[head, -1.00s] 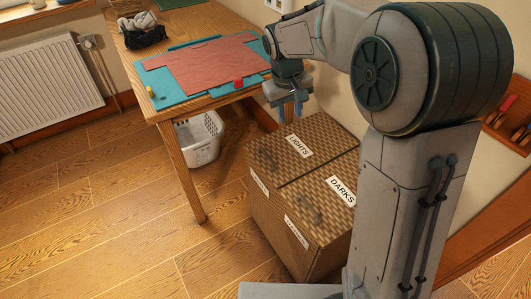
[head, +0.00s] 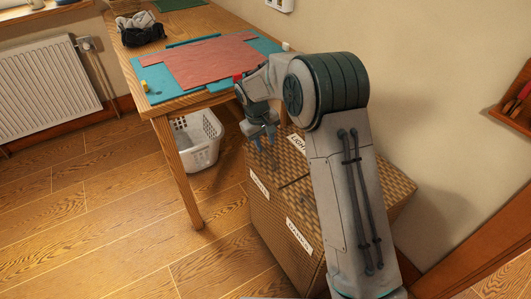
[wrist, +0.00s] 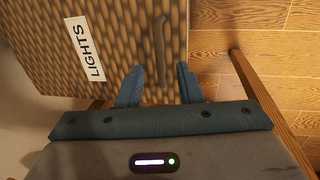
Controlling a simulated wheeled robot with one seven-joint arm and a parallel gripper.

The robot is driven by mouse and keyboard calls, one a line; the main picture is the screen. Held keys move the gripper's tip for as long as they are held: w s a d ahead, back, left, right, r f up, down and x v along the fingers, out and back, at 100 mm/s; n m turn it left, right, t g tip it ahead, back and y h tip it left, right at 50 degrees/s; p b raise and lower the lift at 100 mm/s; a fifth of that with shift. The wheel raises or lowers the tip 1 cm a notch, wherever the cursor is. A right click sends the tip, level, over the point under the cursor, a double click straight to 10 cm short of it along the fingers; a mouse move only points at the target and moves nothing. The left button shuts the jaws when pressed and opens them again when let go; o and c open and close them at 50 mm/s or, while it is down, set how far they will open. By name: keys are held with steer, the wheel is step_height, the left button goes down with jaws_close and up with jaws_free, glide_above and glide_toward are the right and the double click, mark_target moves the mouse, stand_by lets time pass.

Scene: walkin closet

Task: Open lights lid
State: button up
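The woven hamper (head: 275,215) stands by the table with two lids on top, both looking closed. The lights lid (head: 258,158) is the far one; its white LIGHTS label (head: 296,143) is partly hidden by my arm. In the wrist view the lights lid (wrist: 125,30) fills the upper left, with the label (wrist: 85,50) and a dark handle (wrist: 162,48). My gripper (head: 263,142) is above this lid. In the wrist view my gripper (wrist: 160,82) is open and empty, its fingers to either side of the handle's near end. I cannot tell how high it is above it.
The wooden table (head: 150,75) with a red garment (head: 215,62) on a teal mat is behind and left. A white laundry basket (head: 197,140) stands under it. My arm hides much of the darks side. The floor at left is clear.

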mark_target(268, 154)
steer(key=shift+w+d+f+b, duration=0.1)
steer(key=shift+d+f, duration=0.05)
steer(key=shift+f, duration=0.7)
steer(key=shift+w+d+f+b, duration=0.1)
steer(key=shift+f, duration=0.7)
steer(key=shift+w+d+f+b, duration=0.1)
steer(key=shift+d+f, duration=0.05)
steer(key=shift+f, duration=0.7)
